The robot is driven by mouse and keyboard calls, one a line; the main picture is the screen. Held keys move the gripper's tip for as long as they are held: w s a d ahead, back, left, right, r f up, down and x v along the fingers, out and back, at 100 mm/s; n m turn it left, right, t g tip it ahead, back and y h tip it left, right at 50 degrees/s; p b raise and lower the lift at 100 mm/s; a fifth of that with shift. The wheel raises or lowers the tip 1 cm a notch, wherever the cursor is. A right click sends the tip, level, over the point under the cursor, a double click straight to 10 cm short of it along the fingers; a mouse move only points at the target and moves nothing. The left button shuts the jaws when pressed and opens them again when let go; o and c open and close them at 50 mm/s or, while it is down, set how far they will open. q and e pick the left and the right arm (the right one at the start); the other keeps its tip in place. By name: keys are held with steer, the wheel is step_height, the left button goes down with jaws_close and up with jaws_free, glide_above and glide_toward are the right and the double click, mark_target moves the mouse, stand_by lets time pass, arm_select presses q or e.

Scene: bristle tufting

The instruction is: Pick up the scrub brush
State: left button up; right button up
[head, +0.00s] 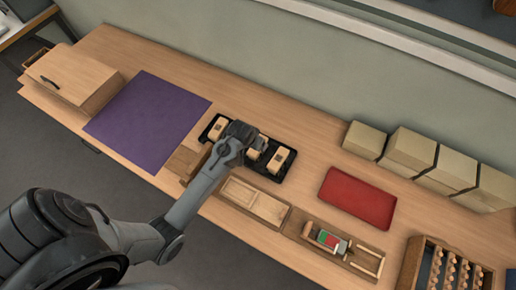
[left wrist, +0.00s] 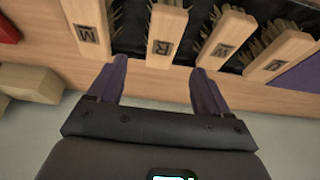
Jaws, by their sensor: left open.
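Several wooden brushes with tufts of bristles lie in a black tray (head: 289,174) at the middle of the bench. In the left wrist view their handles carry dark letter marks; one reads M (left wrist: 87,28) and one reads R (left wrist: 166,32). I cannot tell which is the scrub brush. My left gripper (left wrist: 159,70) is open and empty, and its two purple fingers appear on either side of the near end of the R brush. In the head view my left gripper (head: 240,138) is over the tray and hides part of it. My right gripper is not in view.
A purple mat (head: 148,120) lies left of the tray, with a wooden box (head: 75,75) beyond it. A red tray (head: 357,196) is to the right, before several tan boxes (head: 411,149). Shallow wooden trays (head: 255,200) line the front edge. A wooden rack (head: 447,270) is at lower right.

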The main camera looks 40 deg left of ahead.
mark_target(254, 155)
arm_select(q)
steer(key=shift+x, duration=2.35)
steer(key=x, duration=0.4)
steer(key=shift+s+a+f+b, duration=0.15)
steer(key=shift+a+b, duration=0.05)
steer(key=shift+b, duration=0.2)
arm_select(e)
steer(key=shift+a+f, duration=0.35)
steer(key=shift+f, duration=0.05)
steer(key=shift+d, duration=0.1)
arm_select(q)
steer(key=shift+f, duration=0.25)
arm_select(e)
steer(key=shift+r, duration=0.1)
arm_select(q)
steer(key=shift+c, duration=0.3)
steer(key=c, duration=1)
steer(key=shift+c, duration=0.2)
steer(key=shift+r, duration=0.1)
